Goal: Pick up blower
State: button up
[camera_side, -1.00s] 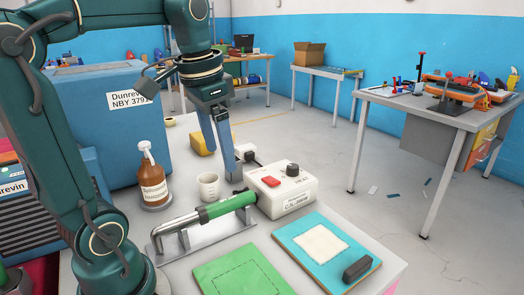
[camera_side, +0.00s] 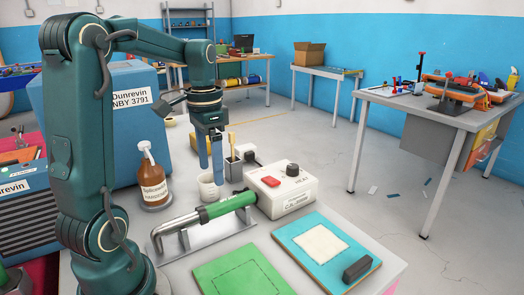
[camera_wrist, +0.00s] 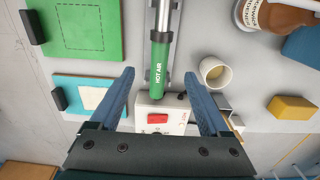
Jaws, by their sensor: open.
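The blower is a hot-air tool with a green handle (camera_side: 232,205) and a bent metal nozzle. It rests on a metal stand (camera_side: 210,241) beside a white control box (camera_side: 284,193) with a red switch and a dark knob. My gripper (camera_side: 210,166) points down behind the blower, by the white cup, with its blue fingers apart and nothing between them. In the wrist view the green handle (camera_wrist: 157,75), marked HOT AIR, runs lengthwise between and beyond the open fingertips (camera_wrist: 159,78). Part of the control box is hidden by my gripper there.
A white cup (camera_side: 208,187) stands close to my fingers. A brown bottle (camera_side: 153,184) stands to the left, near a blue machine (camera_side: 105,120). A green board (camera_side: 240,273) and a blue board (camera_side: 326,252) with a dark block (camera_side: 357,269) lie in front.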

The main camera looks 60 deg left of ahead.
aim_at(216, 215)
notch_tip(216, 215, down, 14)
jog(key=shift+r, duration=0.25)
dwell(0.3)
grip_shut()
